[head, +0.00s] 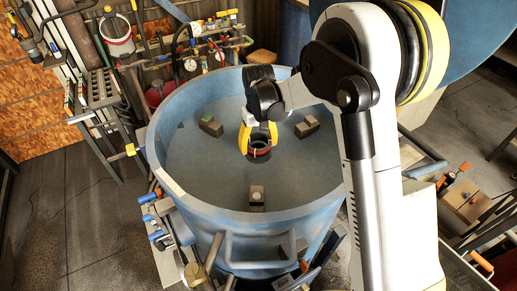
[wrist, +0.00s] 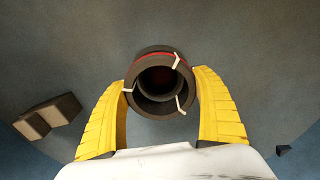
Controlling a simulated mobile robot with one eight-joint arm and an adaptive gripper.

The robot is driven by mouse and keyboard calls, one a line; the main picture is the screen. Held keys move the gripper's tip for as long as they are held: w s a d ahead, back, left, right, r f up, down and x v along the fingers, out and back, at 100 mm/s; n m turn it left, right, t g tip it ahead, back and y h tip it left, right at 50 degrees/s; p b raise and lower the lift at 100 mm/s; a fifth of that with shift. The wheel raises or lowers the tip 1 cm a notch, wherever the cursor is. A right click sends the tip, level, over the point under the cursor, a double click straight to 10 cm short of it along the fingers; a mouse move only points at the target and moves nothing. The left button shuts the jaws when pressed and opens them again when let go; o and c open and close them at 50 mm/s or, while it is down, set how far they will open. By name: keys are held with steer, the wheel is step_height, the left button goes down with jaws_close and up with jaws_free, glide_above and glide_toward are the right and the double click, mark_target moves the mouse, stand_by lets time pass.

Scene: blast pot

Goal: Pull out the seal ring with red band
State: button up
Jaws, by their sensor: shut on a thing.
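The seal ring (wrist: 140,104) is dark with a red band that shows along its far rim in the wrist view. Several pale clips sit on its rim, and its centre is a dark opening. In the head view the ring (head: 260,155) is at the middle of the blue pot (head: 157,167), partly hidden by my gripper. My gripper (wrist: 160,95) has yellow fingers, one on each side of the ring, shut on it. In the head view my gripper (head: 258,138) reaches down inside the pot. I cannot tell whether the ring is still seated.
Dark blocks stand on the pot floor: one at left (head: 211,126), one at right (head: 306,127) and one in front (head: 257,198). The pot wall surrounds my gripper. Hoses and gauges (head: 191,65) line the back. Tools hang around the pot's outside.

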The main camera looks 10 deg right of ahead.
mark_target(258, 136)
steer(key=shift+r+p, duration=0.8)
steer(key=shift+r, duration=1.1)
